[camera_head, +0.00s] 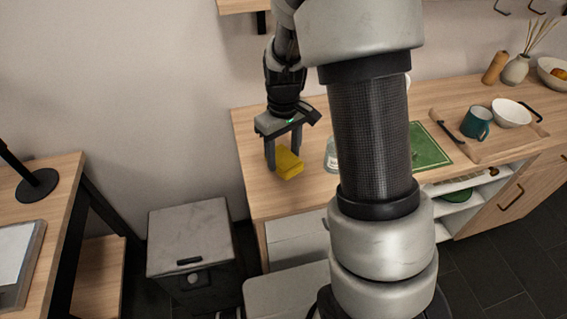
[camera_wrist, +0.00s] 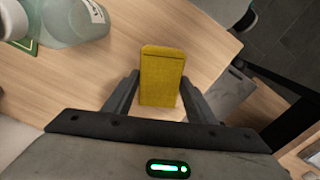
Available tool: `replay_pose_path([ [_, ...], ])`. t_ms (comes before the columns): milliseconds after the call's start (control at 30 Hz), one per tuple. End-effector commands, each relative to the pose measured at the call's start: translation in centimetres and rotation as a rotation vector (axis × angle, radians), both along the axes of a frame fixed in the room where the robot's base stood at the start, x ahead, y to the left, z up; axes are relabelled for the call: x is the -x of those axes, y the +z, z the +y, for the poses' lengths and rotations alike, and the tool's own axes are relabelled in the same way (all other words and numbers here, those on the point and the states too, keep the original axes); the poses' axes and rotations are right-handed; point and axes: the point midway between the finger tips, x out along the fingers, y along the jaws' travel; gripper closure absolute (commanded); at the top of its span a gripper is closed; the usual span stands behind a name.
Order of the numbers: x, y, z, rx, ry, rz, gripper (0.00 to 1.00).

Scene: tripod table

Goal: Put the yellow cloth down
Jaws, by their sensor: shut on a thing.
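The yellow cloth (camera_head: 289,164) is a folded, block-like piece at the left end of the wooden counter. My gripper (camera_head: 283,160) is above that end of the counter, pointing down, with its fingers on either side of the cloth. In the wrist view the cloth (camera_wrist: 162,76) stands out between the two dark fingers (camera_wrist: 160,97), and the gripper is shut on it. The cloth is at or very near the counter top; I cannot tell whether it touches.
A clear bottle (camera_head: 331,156) stands just right of the cloth, also in the wrist view (camera_wrist: 75,20). A green mat (camera_head: 428,147), a tray with a teal mug (camera_head: 476,123) and a white bowl (camera_head: 511,113) are farther right. The counter's left edge is close by.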

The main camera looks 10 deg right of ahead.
Motion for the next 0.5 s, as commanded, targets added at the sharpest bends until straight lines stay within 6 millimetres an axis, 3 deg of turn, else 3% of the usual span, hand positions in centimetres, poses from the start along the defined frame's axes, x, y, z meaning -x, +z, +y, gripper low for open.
replay_pose_path([
  [200, 0.1, -3.1, 0.0, 0.000, 0.000, 0.003, 0.67],
  [500, 0.0, -3.3, 0.0, 0.000, 0.000, 0.001, 0.67],
])
